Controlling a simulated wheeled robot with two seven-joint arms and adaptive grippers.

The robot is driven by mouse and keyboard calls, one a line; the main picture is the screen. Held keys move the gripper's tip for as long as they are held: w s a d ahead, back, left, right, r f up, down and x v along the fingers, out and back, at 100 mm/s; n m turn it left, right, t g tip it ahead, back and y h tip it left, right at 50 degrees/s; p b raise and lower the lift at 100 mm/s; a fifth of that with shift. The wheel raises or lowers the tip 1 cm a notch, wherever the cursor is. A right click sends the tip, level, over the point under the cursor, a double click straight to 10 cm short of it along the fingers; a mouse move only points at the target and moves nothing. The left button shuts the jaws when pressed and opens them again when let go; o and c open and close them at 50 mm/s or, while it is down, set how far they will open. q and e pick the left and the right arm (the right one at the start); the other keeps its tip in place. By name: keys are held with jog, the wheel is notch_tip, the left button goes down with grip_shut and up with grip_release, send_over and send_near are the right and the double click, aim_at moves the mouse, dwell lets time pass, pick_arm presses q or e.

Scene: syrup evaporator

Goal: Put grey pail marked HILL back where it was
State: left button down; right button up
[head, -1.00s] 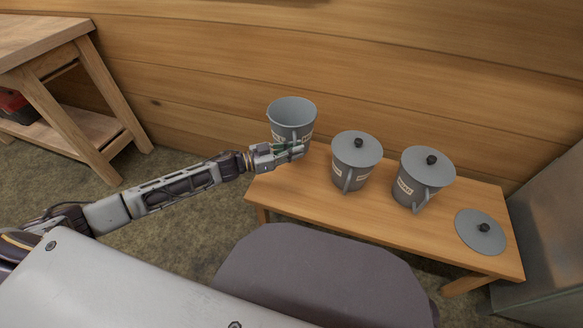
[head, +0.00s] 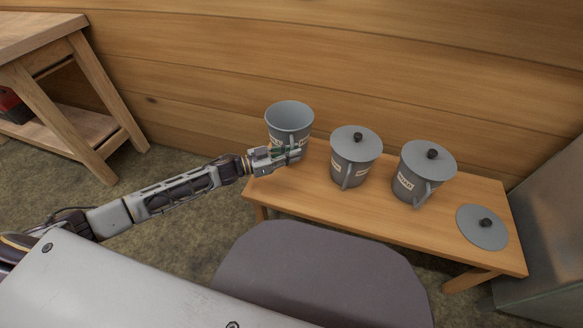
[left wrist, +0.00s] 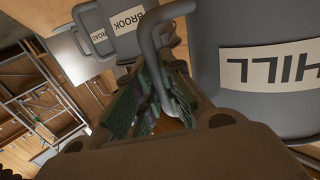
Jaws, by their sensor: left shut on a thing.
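The grey pail marked HILL (head: 289,117) has no lid and stands upright at the left end of the low wooden bench (head: 385,220). In the left wrist view its label (left wrist: 270,66) shows upside down, close on the right. My left gripper (head: 290,154) is shut on the pail's handle (left wrist: 165,75), on the pail's near side. The gripper hides the pail's lower part, so I cannot tell whether its base touches the bench. My right gripper is not in view.
Two lidded grey pails, a middle one (head: 352,172) marked BROOK in the left wrist view (left wrist: 124,22) and a right one (head: 422,178), stand on the bench. A loose grey lid (head: 473,234) lies at its right end. A dark seat-like shape (head: 320,275) is in front.

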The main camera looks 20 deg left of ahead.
pick_arm(q)
jog(key=shift+f, duration=0.5)
jog(key=shift+f+b, duration=1.4)
jog(key=shift+f, duration=1.05)
jog(key=c, duration=1.5)
grip_release()
jog(key=shift+f, duration=0.1)
jog(key=shift+c, duration=0.2)
jog(key=p+v, duration=0.4)
jog(key=v, duration=0.8)
